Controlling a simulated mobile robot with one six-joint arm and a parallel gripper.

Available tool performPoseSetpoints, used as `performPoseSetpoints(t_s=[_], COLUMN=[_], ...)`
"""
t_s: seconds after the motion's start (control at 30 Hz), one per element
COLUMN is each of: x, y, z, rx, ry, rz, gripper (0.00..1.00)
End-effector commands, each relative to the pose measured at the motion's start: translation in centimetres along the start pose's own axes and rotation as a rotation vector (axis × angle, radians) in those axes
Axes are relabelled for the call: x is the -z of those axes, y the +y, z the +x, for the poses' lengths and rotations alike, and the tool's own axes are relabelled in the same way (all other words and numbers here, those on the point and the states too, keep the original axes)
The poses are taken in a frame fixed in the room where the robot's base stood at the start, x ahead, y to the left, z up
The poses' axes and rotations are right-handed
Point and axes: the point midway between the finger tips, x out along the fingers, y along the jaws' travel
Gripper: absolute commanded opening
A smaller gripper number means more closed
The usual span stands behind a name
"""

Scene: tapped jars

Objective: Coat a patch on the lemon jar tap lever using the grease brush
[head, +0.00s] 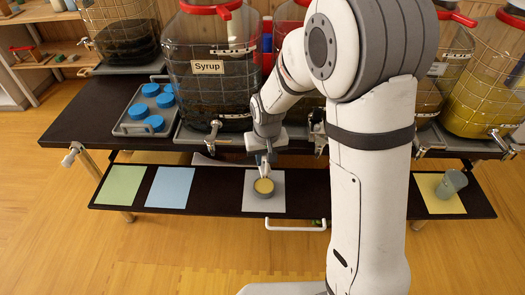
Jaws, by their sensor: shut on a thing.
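My gripper (264,161) points down over the front shelf. It is shut on a small thin thing, which looks like the grease brush but is mostly hidden by the fingers. Right below it is a round grey tin with a yellow top (264,187), on a pale grey square. I cannot tell if the brush touches the yellow surface. No lemon label is readable. A jar with yellow liquid (480,85) stands at the far right, its tap (503,139) at the front. Another yellowish jar is partly behind my arm.
The Syrup jar (207,90) and its tap (213,130) stand left of my gripper. A tray (125,128) of blue lids is further left. Green (119,185) and blue (170,187) squares are bare.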

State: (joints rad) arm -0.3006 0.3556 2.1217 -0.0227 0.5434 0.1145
Motion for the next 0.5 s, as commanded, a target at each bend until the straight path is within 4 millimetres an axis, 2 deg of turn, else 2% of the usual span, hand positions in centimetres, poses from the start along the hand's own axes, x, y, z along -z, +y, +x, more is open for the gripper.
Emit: performPoseSetpoints(t_s=[0.5], x=[-0.7], y=[-0.7], z=[5.0], rx=[0.002], ry=[-0.001], rz=[-0.017], gripper=[0.05])
